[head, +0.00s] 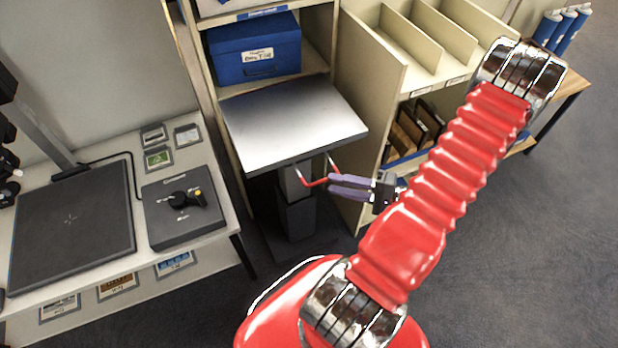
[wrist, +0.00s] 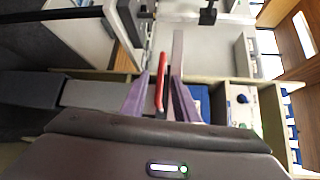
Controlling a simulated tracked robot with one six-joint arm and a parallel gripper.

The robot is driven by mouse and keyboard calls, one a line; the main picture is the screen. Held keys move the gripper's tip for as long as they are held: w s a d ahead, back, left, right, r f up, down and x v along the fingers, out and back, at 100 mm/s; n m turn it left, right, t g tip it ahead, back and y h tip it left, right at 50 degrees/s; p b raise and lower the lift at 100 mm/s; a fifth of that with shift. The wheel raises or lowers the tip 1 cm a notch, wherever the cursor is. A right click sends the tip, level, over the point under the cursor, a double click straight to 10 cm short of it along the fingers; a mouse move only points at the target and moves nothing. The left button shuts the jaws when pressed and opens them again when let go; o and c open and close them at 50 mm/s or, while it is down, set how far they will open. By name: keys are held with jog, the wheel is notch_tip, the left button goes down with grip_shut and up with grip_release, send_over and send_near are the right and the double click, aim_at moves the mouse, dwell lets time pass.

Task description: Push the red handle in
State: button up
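The red handle (head: 314,183) is a thin U-shaped bar under the front edge of a grey metal lift platform (head: 290,125). My gripper (head: 332,184), with purple fingers, points left at the right part of the handle, just below the platform's right front corner. In the wrist view the red handle (wrist: 161,88) shows between my two fingers (wrist: 160,78), with a narrow gap on each side. My gripper looks open. I cannot tell whether a fingertip touches the bar.
The platform stands on a dark column (head: 297,215) with a floor base. A blue archival box (head: 250,60) sits on the shelf behind. A desk with a grey control box (head: 183,212) is at left. A cream shelf unit (head: 375,75) stands close at right.

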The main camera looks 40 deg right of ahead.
jog(key=x, duration=0.9)
jog(key=shift+s+f, duration=0.1)
grip_shut()
dwell(0.6)
